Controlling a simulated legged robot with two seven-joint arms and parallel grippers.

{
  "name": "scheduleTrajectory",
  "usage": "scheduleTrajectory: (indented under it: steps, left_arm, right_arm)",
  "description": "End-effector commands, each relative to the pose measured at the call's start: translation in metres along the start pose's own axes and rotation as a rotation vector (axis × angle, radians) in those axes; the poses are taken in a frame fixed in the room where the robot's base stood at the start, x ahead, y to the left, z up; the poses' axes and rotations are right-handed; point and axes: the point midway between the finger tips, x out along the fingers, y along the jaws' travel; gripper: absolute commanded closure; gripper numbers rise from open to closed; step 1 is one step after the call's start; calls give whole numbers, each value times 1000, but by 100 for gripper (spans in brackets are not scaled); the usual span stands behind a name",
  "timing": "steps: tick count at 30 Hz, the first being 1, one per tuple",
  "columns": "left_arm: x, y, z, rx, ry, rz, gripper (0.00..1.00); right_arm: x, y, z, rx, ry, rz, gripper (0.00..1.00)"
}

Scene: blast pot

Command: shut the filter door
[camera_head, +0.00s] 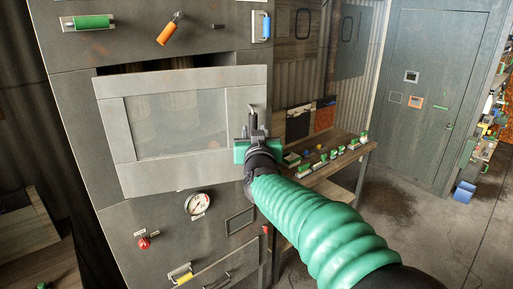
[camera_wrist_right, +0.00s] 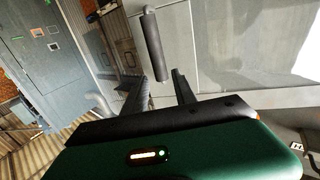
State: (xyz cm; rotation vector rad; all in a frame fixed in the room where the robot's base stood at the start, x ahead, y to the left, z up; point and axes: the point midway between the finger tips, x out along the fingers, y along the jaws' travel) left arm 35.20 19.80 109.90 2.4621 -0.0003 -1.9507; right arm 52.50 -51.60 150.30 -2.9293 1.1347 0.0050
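The filter door (camera_head: 117,118) is a light grey framed panel with a large pane, on the front of the dark cabinet. It stands ajar and tilted, with a dark gap along its top edge. My right gripper (camera_head: 253,122) is at the door's right edge. In the right wrist view, its two dark fingers (camera_wrist_right: 155,77) are apart. The door's black bar handle (camera_wrist_right: 152,42) reaches down so its lower end shows between or just beyond the fingertips; I cannot tell if they touch. The door's pale face (camera_wrist_right: 225,50) fills the right of that view. My left gripper is not in view.
The cabinet (camera_head: 70,110) carries a green handle (camera_head: 88,22), an orange lever (camera_head: 168,32), a pressure gauge (camera_head: 198,203) and a red knob (camera_head: 144,243). A wooden bench (camera_head: 335,160) with small items stands to the right. Open floor (camera_head: 400,215) lies beyond it.

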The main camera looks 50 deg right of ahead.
Motion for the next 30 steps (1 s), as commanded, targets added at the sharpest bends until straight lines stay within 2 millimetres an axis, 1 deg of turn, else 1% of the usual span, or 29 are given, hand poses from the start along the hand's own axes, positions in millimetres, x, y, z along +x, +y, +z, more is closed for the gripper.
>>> scheduleTrajectory:
  steps: [1, 6, 9, 13, 18, 30]
  left_arm:
    - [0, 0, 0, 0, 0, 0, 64]
    - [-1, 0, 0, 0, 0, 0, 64]
    - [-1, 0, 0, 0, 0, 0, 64]
    - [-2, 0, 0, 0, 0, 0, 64]
    - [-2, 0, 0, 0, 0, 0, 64]
    - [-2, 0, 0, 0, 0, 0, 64]
  right_arm:
    - [-10, -1, -1, 3, 1, -3, 67]
    - [-42, 0, 0, 3, 1, -1, 67]
    - [-58, 0, 1, 1, -1, -1, 67]
    - [-74, 0, 1, 1, -2, -1, 67]
    - [-81, -1, 2, -1, -3, -1, 67]
    - [-81, -1, 2, -1, -3, -2, 67]
